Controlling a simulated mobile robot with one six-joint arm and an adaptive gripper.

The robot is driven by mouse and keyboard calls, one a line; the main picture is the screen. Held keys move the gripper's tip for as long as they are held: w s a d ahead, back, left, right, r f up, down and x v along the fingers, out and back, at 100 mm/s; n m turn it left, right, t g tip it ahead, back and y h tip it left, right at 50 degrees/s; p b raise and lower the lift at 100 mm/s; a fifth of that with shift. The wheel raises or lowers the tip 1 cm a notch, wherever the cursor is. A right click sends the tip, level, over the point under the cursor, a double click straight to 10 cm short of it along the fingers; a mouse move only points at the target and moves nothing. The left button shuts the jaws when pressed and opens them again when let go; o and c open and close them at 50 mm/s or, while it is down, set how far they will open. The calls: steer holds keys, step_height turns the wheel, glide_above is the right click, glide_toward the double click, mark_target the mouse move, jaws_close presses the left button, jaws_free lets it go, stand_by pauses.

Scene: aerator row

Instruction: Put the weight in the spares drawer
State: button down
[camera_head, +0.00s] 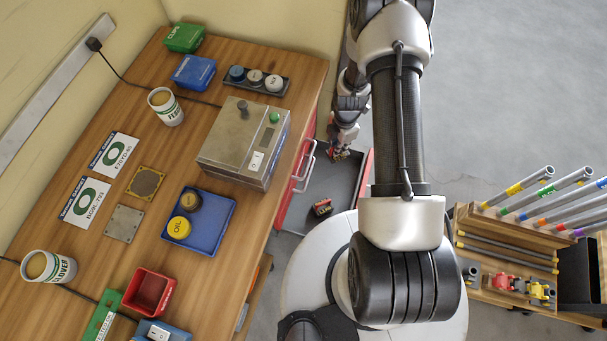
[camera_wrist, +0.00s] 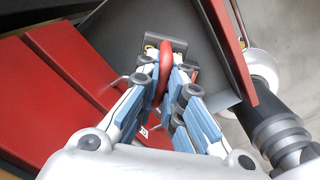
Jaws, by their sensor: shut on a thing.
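My gripper (camera_wrist: 164,68) is shut on the weight (camera_wrist: 166,62), of which a red rounded part shows between the fingers in the wrist view. A dark grey block shows just beyond the fingertips; I cannot tell if it is part of the weight. In the head view my gripper (camera_head: 341,150) is over the open drawer (camera_head: 290,217), near its far end, and the held weight is mostly hidden. The drawer has a dark grey floor and red walls, and sticks out from the bench's right side.
A small dark and red item (camera_head: 321,208) lies in the drawer's near part. A metal control box (camera_head: 235,145) stands on the bench edge beside the drawer. A blue tray (camera_head: 215,237) holds round caps. A rack of coloured rods (camera_head: 500,225) stands at right.

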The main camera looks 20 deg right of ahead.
step_height(320, 180, down, 20)
steer(key=b, duration=0.6)
steer(key=shift+w+d+f, duration=0.1)
steer(key=shift+f, duration=0.05)
steer(key=c, duration=2.2)
jaws_free()
steer(key=shift+f, duration=0.15)
steer(key=o, duration=0.5)
